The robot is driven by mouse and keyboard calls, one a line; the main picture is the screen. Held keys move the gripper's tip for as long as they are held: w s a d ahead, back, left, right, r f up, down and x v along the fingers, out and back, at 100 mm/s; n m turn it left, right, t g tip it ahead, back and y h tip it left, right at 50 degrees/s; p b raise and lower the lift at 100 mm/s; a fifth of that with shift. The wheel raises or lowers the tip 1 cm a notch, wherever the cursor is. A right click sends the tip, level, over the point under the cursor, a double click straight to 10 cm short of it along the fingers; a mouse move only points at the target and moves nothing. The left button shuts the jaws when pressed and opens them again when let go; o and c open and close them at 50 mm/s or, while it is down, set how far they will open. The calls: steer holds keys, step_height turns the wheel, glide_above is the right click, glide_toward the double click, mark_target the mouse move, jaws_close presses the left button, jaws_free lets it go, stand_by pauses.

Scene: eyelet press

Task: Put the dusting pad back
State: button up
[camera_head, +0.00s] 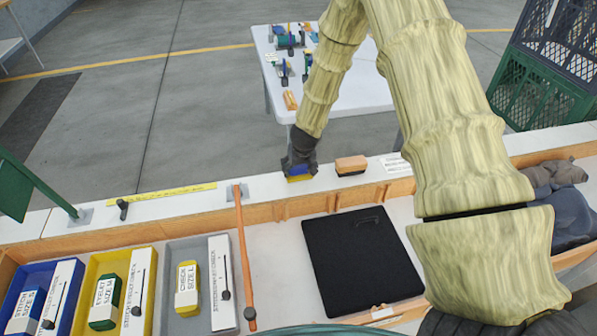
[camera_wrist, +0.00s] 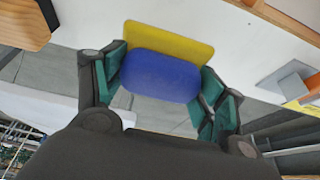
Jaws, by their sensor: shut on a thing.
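The dusting pad appears to be the blue-and-yellow pad (camera_head: 299,178) at the white ledge in the head view. In the wrist view its blue part (camera_wrist: 160,75) sits between my fingers, with a yellow layer behind it. My gripper (camera_head: 300,164) is shut on this pad and points down at the ledge. Whether the pad touches the ledge or hangs just above it, I cannot tell. Its underside is hidden.
A wooden block with a dark base (camera_head: 351,164) stands close to the right on the white ledge (camera_head: 225,203). A yellow ruler strip (camera_head: 163,194) and a black knob (camera_head: 122,208) are left. Nearer are a black mat (camera_head: 362,262), an orange rod (camera_head: 243,255) and coloured bins (camera_head: 130,262).

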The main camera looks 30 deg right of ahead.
mark_target(299, 173)
steer(key=shift+f+p, duration=0.65)
steer(key=shift+f, duration=0.95)
steer(key=shift+s, duration=0.1)
steer(key=shift+f, duration=0.15)
steer(key=o, duration=1.3)
steer(key=shift+r, duration=0.25)
steer(key=shift+b+v, duration=1.6)
steer(key=shift+v, duration=4.3)
